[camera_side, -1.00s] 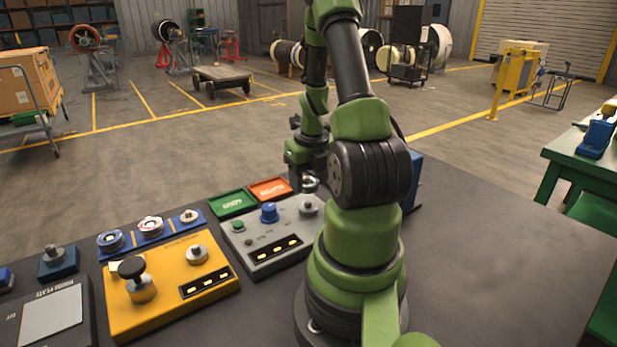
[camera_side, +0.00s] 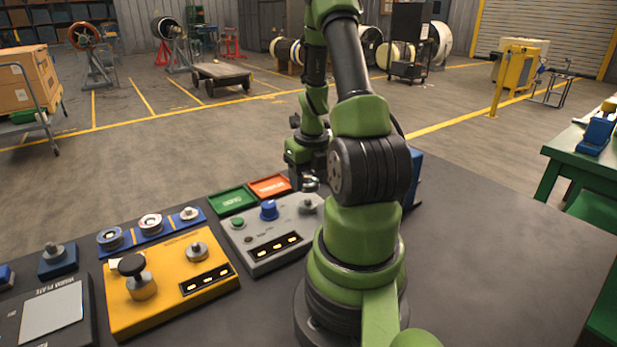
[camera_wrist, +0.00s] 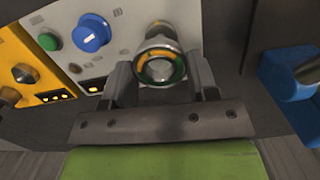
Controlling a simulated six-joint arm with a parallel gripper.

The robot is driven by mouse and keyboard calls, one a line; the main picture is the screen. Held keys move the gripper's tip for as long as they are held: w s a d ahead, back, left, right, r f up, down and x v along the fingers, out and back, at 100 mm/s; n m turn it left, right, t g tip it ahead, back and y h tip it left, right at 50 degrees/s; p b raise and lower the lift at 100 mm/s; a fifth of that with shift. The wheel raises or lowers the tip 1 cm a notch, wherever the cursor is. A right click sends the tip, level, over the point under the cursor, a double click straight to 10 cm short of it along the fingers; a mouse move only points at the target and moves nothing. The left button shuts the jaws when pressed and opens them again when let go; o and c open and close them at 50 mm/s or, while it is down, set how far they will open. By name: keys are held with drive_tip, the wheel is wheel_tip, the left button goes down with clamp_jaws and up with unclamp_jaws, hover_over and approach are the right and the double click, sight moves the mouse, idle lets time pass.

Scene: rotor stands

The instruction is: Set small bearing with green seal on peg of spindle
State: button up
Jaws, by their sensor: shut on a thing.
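My gripper (camera_wrist: 162,74) is shut on the small bearing (camera_wrist: 177,73), a metal ring with a green and yellow-orange face, seen between the fingertips in the wrist view. In the side view my gripper (camera_side: 309,182) and the bearing are small and partly hidden by my arm. The bearing is above the metal spindle (camera_side: 308,204) at the back right of the grey panel (camera_side: 270,228). In the wrist view a round metal part (camera_wrist: 160,29) shows just beyond the bearing. I cannot tell whether bearing and peg touch.
The grey panel carries a blue knob (camera_side: 268,210) and a green button (camera_side: 237,222). Green (camera_side: 232,200) and orange (camera_side: 270,186) trays lie behind it. A yellow unit (camera_side: 170,285) and a blue rack (camera_side: 165,232) with round parts are left. A blue block (camera_wrist: 290,88) stands right in the wrist view.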

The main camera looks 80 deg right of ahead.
drive_tip(key=shift+f, duration=0.75)
idle(0.4)
drive_tip(key=o, duration=1.4)
wheel_tip(320, 180, up, 8)
idle(0.6)
idle(0.3)
